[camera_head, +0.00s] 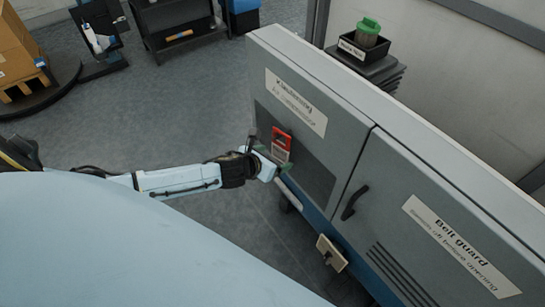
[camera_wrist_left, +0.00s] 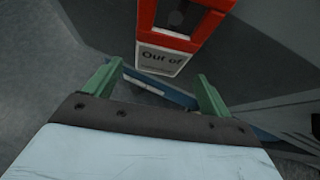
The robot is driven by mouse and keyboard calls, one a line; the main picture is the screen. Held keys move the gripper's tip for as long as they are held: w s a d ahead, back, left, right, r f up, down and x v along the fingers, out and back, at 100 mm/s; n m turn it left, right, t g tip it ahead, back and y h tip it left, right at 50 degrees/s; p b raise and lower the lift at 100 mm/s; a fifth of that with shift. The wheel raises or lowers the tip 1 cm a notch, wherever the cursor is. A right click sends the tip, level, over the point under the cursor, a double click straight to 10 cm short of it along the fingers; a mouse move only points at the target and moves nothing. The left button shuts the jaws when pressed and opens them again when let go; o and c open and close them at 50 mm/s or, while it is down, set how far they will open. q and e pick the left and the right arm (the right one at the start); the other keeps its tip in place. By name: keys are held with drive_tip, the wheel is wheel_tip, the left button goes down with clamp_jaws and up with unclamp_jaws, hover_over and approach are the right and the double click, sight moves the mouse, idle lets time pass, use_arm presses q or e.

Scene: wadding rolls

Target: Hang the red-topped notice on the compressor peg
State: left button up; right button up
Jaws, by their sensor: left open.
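The red-topped notice (camera_head: 281,139) is upright against the dark panel of the grey compressor cabinet (camera_head: 375,185). Its red top also shows in the left wrist view (camera_wrist_left: 184,24), above a pale lower part reading "Out of" (camera_wrist_left: 163,62). My left gripper (camera_head: 269,158) is in front of the notice at its lower part. In the left wrist view the two green fingers (camera_wrist_left: 160,72) are spread apart, one on each side of the pale part, with gaps showing and nothing held. The peg cannot be made out; the notice may cover it. My right gripper is in neither view.
A dark door handle (camera_head: 354,203) and a tan block (camera_head: 331,253) are on the cabinet's front, right of my gripper. A black bin with a green-lidded jar (camera_head: 368,32) stands behind the cabinet. A dark cart (camera_head: 180,30) stands far back.

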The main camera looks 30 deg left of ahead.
use_arm(q)
drive_tip(key=p+v, duration=0.3)
drive_tip(key=v, duration=1)
drive_tip(key=s+a+f+n+g+y, duration=0.1)
drive_tip(key=s+a+f+n+g, duration=0.15)
drive_tip(key=f+n, duration=0.4)
drive_tip(key=s+a+f+n+g+y, duration=0.1)
drive_tip(key=s+a+f+n, duration=0.1)
drive_tip(key=s+f+n, duration=0.35)
drive_tip(key=s+a+f+n+g+y, duration=0.1)
drive_tip(key=a+f+n, duration=0.1)
drive_tip(key=f+n, duration=0.6)
drive_tip(key=s+d+f+n+g, duration=0.1)
drive_tip(key=s+d+f+n, duration=0.2)
drive_tip(key=s+f+n, duration=0.2)
drive_tip(key=s+d+f+n+g+h, duration=0.1)
drive_tip(key=s+d+f+n, duration=0.3)
drive_tip(key=s, duration=0.7)
drive_tip(key=s+d+f+n+g, duration=0.3)
drive_tip(key=s+f+n, duration=0.3)
drive_tip(key=s, duration=0.2)
drive_tip(key=shift+d+f+h, duration=0.3)
drive_tip(key=shift+d+f, duration=0.1)
drive_tip(key=shift+d, duration=0.05)
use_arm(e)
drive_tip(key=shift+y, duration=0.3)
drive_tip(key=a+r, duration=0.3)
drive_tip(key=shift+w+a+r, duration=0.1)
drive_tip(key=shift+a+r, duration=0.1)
